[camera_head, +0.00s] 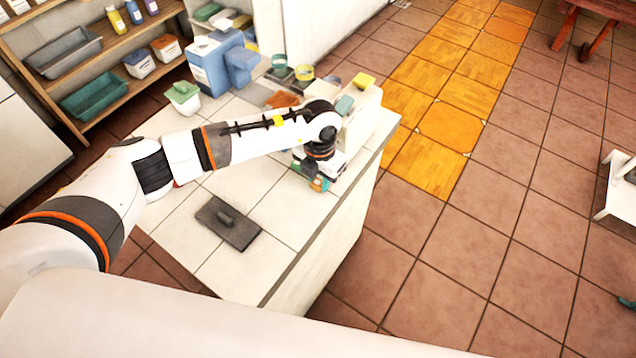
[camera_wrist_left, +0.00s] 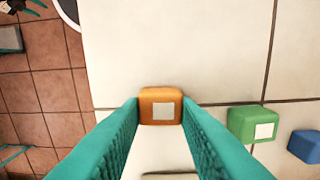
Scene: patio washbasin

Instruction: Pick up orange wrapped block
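The orange wrapped block (camera_wrist_left: 147,97) has a pale square label and stands on the pale tiled counter (camera_wrist_left: 200,50). In the left wrist view the teal fingers of my left gripper (camera_wrist_left: 160,110) flank it closely, one on each side. Whether they press on it cannot be told. In the head view my left gripper (camera_head: 318,183) is low over the counter near its right edge, and a bit of orange shows at its tips. The block is mostly hidden there. My right gripper is not in view.
A green block (camera_wrist_left: 242,124) and a blue block (camera_wrist_left: 305,147) stand to the right in the wrist view. A dark float (camera_head: 225,225) lies on the counter's front part. Blue containers (camera_head: 208,70) and small tubs (camera_head: 279,66) stand at the back. The counter edge drops to the floor.

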